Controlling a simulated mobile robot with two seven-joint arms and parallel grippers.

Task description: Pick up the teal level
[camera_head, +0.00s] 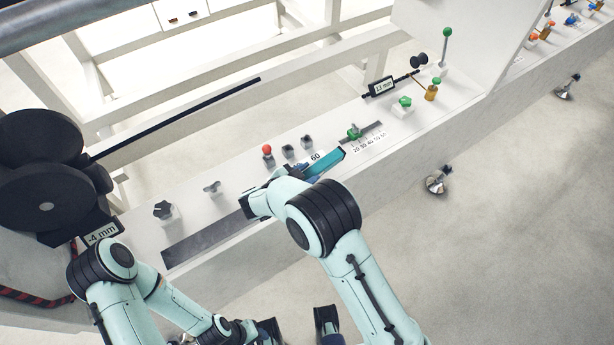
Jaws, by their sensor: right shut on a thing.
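The teal level (329,161) is a slim teal bar on the white rack's front ledge, just left of the printed scale. My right gripper (302,173) is shut on the level near its left end. The gripper is mostly hidden behind my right arm, and so is the level's left part. I cannot tell whether the level touches the ledge. My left gripper (298,327) is at the bottom edge, in front of the rack and away from the level. Its dark fingers are spread apart with nothing seen between them.
The ledge carries a red-topped knob (267,150), black knobs (163,210), a green slider (353,131), a small display (380,87) and a green-topped lever (446,34). Black rollers (45,195) stand at the left. A grey recessed strip (200,240) is bare.

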